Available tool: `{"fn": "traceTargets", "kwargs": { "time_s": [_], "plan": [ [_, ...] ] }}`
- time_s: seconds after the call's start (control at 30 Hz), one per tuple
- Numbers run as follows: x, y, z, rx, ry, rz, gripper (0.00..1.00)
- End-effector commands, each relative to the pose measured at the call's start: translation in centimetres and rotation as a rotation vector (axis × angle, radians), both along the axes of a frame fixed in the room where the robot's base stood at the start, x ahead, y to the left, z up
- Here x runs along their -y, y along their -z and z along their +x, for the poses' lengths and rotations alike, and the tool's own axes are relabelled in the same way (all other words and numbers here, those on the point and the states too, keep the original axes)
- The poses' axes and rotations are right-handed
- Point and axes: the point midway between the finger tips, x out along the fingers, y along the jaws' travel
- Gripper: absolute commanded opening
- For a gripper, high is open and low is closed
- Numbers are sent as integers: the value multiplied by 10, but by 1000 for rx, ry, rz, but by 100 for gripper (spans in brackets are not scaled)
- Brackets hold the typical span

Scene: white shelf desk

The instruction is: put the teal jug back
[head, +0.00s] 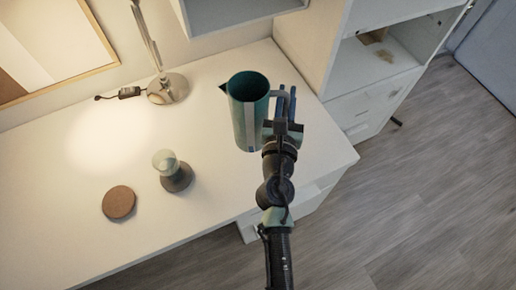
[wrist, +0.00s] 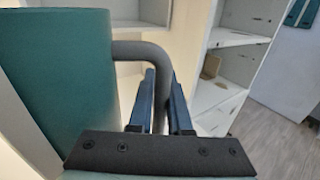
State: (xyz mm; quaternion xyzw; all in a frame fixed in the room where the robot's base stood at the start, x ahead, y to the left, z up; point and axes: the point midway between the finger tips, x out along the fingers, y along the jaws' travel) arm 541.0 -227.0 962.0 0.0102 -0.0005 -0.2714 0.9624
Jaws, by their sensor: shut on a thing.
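The teal jug (head: 245,115) is upright over the right part of the white desk, with its open top showing in the head view and its spout to the left. Its handle is on the right side, towards my gripper (head: 285,104). In the wrist view the jug (wrist: 55,80) fills the left side, and its grey handle (wrist: 140,48) runs down between the two fingers of my gripper (wrist: 162,92). The gripper is shut on the handle. I cannot tell whether the jug's base touches the desk.
A round brown coaster (head: 118,203) and a small grey object with a clear top (head: 174,174) are on the desk (head: 60,235). A lamp (head: 167,90) stands at the back. A white shelf unit (head: 345,55) stands right; another shelf (head: 235,14) hangs above.

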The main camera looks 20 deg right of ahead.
Motion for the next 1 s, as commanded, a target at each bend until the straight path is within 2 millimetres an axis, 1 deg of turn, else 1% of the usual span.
{"fn": "traceTargets", "kwargs": {
  "time_s": [0.07, 0.17, 0.3, 0.4, 0.5, 0.67, 0.77, 0.9, 1.0],
  "plan": [
    [1, 4, -1, 3, 2, 1, 0],
    [2, 18, -1, 2, 3, 0, 0],
    [1, 43, -1, 3, 3, 1, 0],
    [2, 55, -1, 4, 3, 0, 0],
    [2, 61, -1, 3, 3, -1, 0],
    [2, 66, -1, 4, 3, 1, 0],
    [2, 76, -1, 3, 3, 1, 0],
    [1, 95, -1, 3, 3, 1, 0],
    [1, 101, -1, 4, 3, 0, 0]
  ]
}}
